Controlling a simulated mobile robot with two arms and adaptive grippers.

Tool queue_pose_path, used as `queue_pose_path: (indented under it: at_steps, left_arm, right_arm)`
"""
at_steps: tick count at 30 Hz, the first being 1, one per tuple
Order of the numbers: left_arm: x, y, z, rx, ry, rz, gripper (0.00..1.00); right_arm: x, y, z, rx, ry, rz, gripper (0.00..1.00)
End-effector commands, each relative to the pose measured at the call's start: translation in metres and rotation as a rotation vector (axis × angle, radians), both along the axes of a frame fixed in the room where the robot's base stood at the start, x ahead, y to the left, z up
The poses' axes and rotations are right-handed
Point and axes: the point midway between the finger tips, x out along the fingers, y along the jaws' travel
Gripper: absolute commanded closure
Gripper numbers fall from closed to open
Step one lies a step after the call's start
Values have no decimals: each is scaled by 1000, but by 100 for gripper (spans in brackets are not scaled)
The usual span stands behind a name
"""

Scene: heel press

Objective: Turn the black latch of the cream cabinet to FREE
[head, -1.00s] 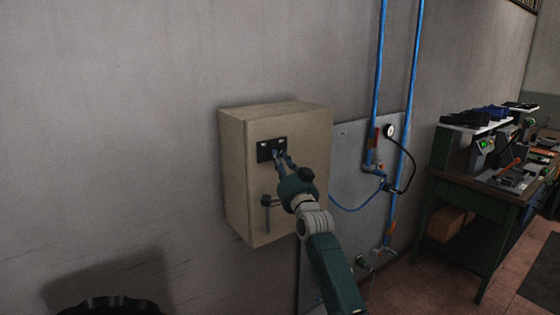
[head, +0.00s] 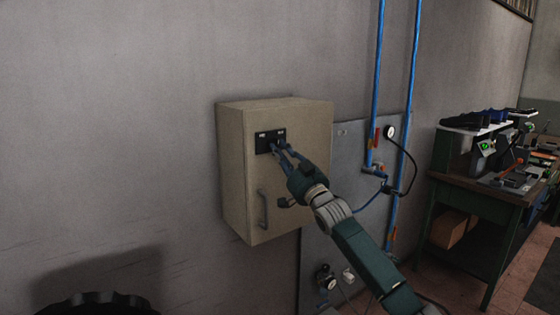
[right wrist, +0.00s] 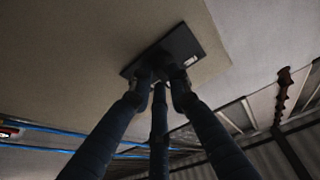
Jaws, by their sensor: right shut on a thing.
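The cream cabinet (head: 290,190) is fixed to the grey wall, its door facing me. A black plate (head: 264,141) with small white labels sits near the top of the door; the labels are too small to read. My right gripper (head: 278,148) is at this plate, its fingers shut on the black latch. The latch itself is mostly hidden by the fingers, so its angle cannot be told. In the right wrist view the fingers (right wrist: 160,92) reach up to the black plate (right wrist: 178,48). My left gripper is not in view.
A grey vertical handle (head: 262,208) is on the door below the plate. Blue pipes (head: 408,110) and a round gauge (head: 390,132) are right of the cabinet. A green workbench (head: 480,190) with machines stands farther right. A dark round rim (head: 105,303) shows at bottom left.

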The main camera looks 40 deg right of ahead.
Motion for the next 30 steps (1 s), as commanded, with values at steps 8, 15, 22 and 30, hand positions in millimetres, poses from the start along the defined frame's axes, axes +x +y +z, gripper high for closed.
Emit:
queue_pose_path:
  at_steps: [8, 15, 22, 30]
  left_arm:
    - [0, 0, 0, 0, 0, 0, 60]
    - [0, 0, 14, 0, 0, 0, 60]
    - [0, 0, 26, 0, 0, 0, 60]
    - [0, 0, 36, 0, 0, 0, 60]
  right_arm:
    - [0, -5, 1, -269, 7, -3, 100]
    - [0, -7, 5, -497, 7, -3, 100]
    - [0, -8, 6, -700, 7, -3, 100]
    - [1, -8, 7, -885, 4, -1, 100]
